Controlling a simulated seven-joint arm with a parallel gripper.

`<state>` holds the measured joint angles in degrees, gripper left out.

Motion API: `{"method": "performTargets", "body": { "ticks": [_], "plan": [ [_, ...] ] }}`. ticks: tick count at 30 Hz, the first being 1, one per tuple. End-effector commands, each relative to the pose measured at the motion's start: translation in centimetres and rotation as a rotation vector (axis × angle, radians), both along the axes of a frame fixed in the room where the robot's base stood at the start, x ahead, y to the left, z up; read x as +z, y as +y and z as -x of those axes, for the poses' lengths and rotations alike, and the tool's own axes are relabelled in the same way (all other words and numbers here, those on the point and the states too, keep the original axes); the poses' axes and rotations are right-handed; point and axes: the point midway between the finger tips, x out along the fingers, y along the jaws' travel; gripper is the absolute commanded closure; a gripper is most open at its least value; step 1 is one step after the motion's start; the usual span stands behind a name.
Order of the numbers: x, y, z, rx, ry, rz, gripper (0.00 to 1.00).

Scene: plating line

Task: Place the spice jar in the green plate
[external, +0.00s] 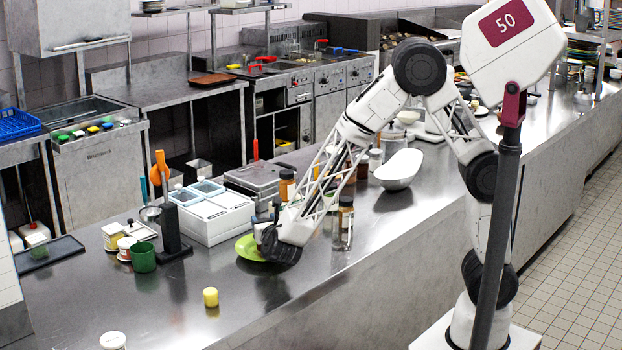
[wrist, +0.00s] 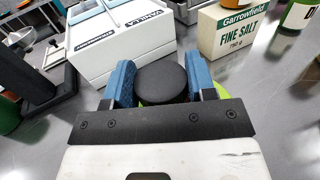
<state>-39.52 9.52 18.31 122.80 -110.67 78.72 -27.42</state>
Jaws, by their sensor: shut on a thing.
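The spice jar shows as a round black lid (wrist: 162,83) in the wrist view, and its body is hidden below the lid. My gripper (wrist: 163,78) is shut on it, with one blue finger pad on each side. The bright green plate (external: 245,249) lies on the steel counter in the external view, partly covered by my gripper (external: 265,236). In the wrist view slivers of green show beside and below the jar, so the jar is over the plate. I cannot tell whether the jar touches it.
A white box with compartments (external: 213,222) stands behind the plate. A jar with a dark lid (external: 343,226) stands to the right. A black stand (external: 171,220) and a green mug (external: 143,257) are at left. A yellow piece (external: 210,297) lies in front. A salt box (wrist: 232,38) is near.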

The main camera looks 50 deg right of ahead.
Motion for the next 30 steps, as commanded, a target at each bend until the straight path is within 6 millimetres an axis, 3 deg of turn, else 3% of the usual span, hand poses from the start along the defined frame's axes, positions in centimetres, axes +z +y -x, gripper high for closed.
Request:
{"method": "performTargets", "body": {
  "ticks": [17,18,22,23,30],
  "plan": [
    [-0.90,0.01,0.00,0.000,-0.001,0.000,0.80],
    [-0.96,0.00,0.00,0.000,-0.001,0.000,0.48],
    [-0.94,0.00,0.00,0.000,-0.001,0.000,0.28],
    [-0.94,0.00,0.00,0.000,-0.001,0.000,0.24],
    [-0.93,0.00,0.00,0.000,-0.001,0.000,0.24]
  ]
}}
